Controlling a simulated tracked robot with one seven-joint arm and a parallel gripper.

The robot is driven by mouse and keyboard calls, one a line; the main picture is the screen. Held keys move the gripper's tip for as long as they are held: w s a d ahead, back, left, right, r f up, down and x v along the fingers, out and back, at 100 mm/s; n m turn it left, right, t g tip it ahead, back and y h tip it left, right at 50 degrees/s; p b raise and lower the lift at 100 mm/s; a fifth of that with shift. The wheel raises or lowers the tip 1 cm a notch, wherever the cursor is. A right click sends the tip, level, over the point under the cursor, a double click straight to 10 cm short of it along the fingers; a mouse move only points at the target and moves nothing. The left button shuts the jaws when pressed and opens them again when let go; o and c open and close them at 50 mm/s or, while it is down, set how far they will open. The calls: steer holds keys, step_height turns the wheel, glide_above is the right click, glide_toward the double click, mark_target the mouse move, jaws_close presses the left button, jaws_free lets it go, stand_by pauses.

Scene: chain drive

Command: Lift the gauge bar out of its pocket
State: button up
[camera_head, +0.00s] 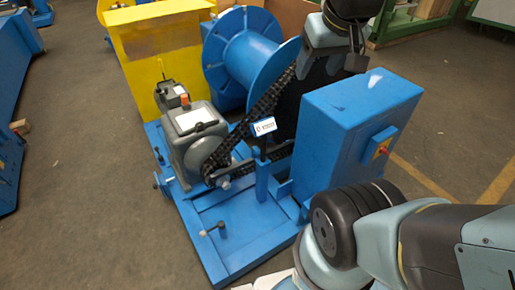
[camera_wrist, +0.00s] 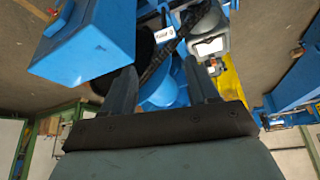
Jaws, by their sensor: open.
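No part is clearly recognisable as the gauge bar or its pocket. A thin pale bar with a dark end (camera_head: 213,229) lies on the blue base plate (camera_head: 240,245) in the head view, but I cannot tell whether it is the gauge bar. My gripper (camera_wrist: 160,66) is open and empty in the wrist view, its two dark fingers spread apart. In the head view, my wrist hangs above the chain drive near the top, between the blue drum and the blue cabinet. The fingers are hard to make out there.
A black chain (camera_head: 262,110) slopes from the grey motor (camera_head: 195,130) up beside the blue drum (camera_head: 245,50). A white label (camera_head: 264,127) stands in front of the chain. The tall blue cabinet (camera_head: 335,130) is at right; a yellow panel (camera_head: 155,55) is behind. The front base plate is mostly clear.

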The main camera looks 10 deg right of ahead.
steer(key=w+a+f+n+g+h, duration=0.2)
steer(key=w+f+n+g+h, duration=0.5)
steer(key=w+f, duration=1.55)
steer(key=w+a+f+n+t+h, duration=0.2)
steer(key=f+n+t+h, duration=0.15)
steer(key=f, duration=0.55)
steer(key=w+a+f+n+t+h, duration=0.25)
steer(key=f+n, duration=0.25)
steer(key=f, duration=0.5)
steer(key=n+t, duration=0.9)
steer(key=n, duration=0.2)
glide_toward(263, 153)
steer(key=x, duration=0.8)
steer(key=shift+a+r, duration=0.1)
steer(key=shift+r, duration=0.1)
steer(key=shift+f+x, duration=0.2)
steer(key=shift+x, duration=1.1)
steer(key=shift+f+x, duration=0.25)
steer(key=shift+x, duration=1.1)
steer(key=shift+w+a, duration=0.1)
steer(key=shift+a, duration=0.05)
steer(key=shift+c, duration=0.4)
